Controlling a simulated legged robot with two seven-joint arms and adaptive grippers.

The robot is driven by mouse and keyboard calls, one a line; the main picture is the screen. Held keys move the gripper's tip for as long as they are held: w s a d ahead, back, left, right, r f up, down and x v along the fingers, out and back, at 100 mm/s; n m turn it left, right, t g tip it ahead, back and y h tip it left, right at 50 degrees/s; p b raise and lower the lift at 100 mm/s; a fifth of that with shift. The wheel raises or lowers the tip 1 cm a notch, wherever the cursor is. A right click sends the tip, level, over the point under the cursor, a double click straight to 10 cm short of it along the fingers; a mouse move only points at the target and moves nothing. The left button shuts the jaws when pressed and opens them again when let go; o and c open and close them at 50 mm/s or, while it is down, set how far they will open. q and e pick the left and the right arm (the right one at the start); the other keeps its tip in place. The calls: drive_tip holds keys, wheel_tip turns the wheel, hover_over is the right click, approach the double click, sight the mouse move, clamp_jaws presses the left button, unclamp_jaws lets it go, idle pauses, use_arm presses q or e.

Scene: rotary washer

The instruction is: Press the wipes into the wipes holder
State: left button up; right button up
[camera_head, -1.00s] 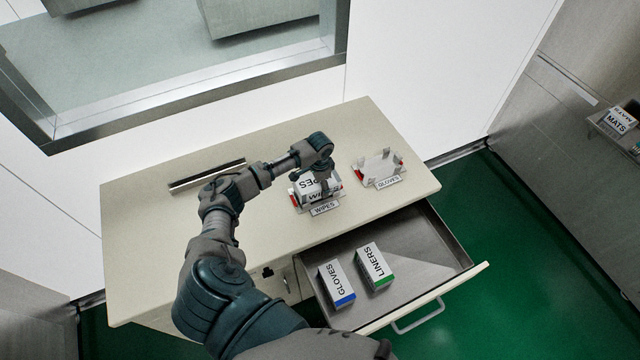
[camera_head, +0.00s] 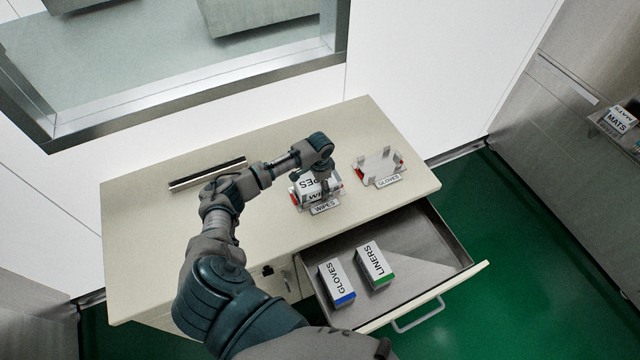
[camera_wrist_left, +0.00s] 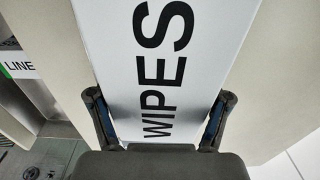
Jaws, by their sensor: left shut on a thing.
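The wipes box (camera_head: 312,188) is white with black lettering and sits at the wipes holder (camera_head: 325,207) on the counter. The holder carries a WIPES label and shows red at its side. My left gripper (camera_head: 323,178) is over the box from above and hides part of it. In the left wrist view the wipes box (camera_wrist_left: 160,70) fills the middle, between the two fingers of my left gripper (camera_wrist_left: 160,120), which is shut on it. I cannot tell how deep the box sits in the holder. My right gripper is not in view.
An empty gloves holder (camera_head: 380,168) stands to the right on the counter (camera_head: 140,240). The open drawer (camera_head: 420,250) below holds a gloves box (camera_head: 336,283) and a liners box (camera_head: 374,265). A mats box (camera_head: 618,121) is far right.

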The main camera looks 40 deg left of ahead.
use_arm(q)
drive_tip(key=shift+s+f, duration=0.1)
idle(0.3)
drive_tip(key=o, duration=1.7)
drive_tip(key=shift+r, duration=0.4)
wheel_tip(320, 180, up, 11)
